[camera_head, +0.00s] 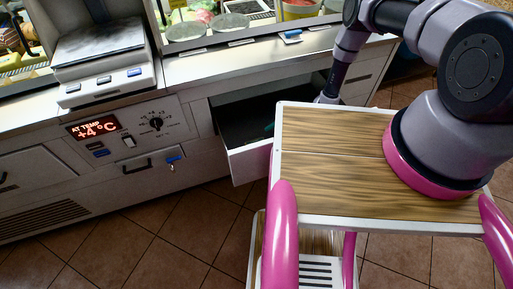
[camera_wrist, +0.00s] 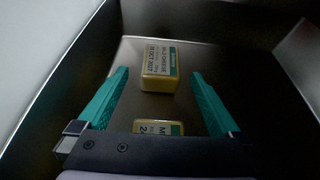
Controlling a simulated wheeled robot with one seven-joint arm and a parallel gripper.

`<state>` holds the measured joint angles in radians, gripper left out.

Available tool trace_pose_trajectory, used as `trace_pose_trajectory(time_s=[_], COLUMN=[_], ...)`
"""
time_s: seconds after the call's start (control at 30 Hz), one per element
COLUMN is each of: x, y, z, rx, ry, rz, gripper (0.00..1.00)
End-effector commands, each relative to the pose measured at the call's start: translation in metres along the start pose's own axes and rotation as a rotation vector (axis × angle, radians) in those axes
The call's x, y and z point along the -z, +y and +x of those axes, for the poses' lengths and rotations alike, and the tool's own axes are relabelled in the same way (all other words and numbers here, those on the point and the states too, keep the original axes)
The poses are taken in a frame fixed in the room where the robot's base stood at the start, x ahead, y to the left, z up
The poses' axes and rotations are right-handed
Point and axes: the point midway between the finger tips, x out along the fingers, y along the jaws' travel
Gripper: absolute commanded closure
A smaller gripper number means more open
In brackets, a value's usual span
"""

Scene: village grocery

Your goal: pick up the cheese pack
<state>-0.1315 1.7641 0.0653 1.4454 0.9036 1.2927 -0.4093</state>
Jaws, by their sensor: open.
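A cheese pack (camera_wrist: 160,68), a yellow block with a white and green label, lies on the floor of the drawer in the wrist view. A second, similar yellow pack (camera_wrist: 158,128) lies nearer, partly hidden behind my gripper's body. My gripper (camera_wrist: 162,84) is open, with its green fingers to the left and right of the farther pack and no visible contact. In the head view my arm reaches down into the open drawer (camera_head: 252,160); only a bit of green shows there, and the packs are hidden.
The drawer's walls (camera_wrist: 62,75) rise close around my gripper. A counter (camera_head: 195,70) with a scale (camera_head: 100,50) and a glass display of food stands above the drawer. A wood-topped cart surface (camera_head: 330,150) is at the right. Tiled floor at the lower left is clear.

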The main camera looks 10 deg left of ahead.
Motion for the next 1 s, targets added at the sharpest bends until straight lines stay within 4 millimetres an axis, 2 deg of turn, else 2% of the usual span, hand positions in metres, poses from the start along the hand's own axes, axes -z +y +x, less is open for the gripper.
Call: trace_pose_trajectory(time_s=[0.1,0.37,0.63,0.77,0.97,1.0], x=[0.000,-0.001,-0.004,-0.004,-0.004,-0.004], y=[0.001,0.000,-0.002,-0.003,-0.003,-0.003], z=[0.020,0.043,0.081,0.088,0.089,0.088], rx=[-0.004,-0.004,-0.003,-0.002,-0.001,-0.001], ry=[0.001,0.001,0.001,0.001,0.001,0.001], rz=[-0.002,-0.003,-0.002,-0.002,-0.002,-0.002], gripper=[0.00,0.00,0.00,0.00,0.00,0.11])
